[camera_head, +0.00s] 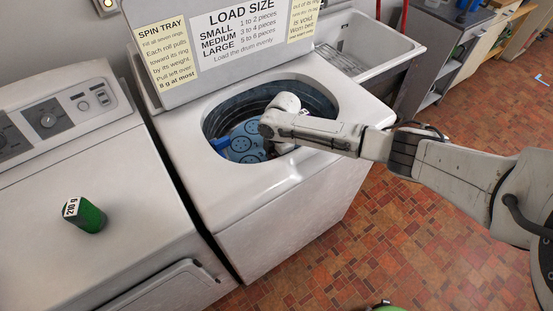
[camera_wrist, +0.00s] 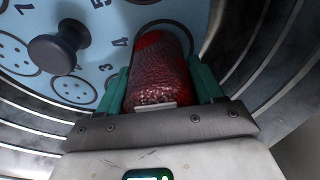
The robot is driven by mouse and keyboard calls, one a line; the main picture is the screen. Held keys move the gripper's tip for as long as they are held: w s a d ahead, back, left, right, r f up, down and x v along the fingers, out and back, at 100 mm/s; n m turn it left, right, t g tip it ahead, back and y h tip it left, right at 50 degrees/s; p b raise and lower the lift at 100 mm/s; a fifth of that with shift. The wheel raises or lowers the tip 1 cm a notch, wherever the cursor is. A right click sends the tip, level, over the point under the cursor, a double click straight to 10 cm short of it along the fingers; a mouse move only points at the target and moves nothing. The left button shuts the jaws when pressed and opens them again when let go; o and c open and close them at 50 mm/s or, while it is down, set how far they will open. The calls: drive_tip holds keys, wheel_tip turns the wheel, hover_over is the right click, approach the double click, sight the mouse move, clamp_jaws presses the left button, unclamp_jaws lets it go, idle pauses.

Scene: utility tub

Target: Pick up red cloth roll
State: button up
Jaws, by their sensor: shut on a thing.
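The red cloth roll (camera_wrist: 158,75) is in the middle of the wrist view, upright in that picture, between the two green fingers of my gripper (camera_wrist: 160,92). The fingers press against its left and right sides. Behind it is the light blue spin tray (camera_wrist: 95,20) with numbered rings and a dark knob (camera_wrist: 58,50). In the head view my arm reaches into the open washer drum, and my gripper and the roll are hidden there. The blue tray (camera_head: 243,142) shows partly beside my wrist. I cannot tell whether the roll touches the tray.
The ribbed drum wall (camera_wrist: 25,125) surrounds the tray closely. The washer's opening rim (camera_head: 225,174) encloses my wrist. A green roll labelled 210 g (camera_head: 88,217) lies on the left machine. A sink (camera_head: 365,45) stands behind at the right.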

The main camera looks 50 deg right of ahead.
drive_tip(key=c, duration=0.6)
drive_tip(key=shift+r, duration=0.1)
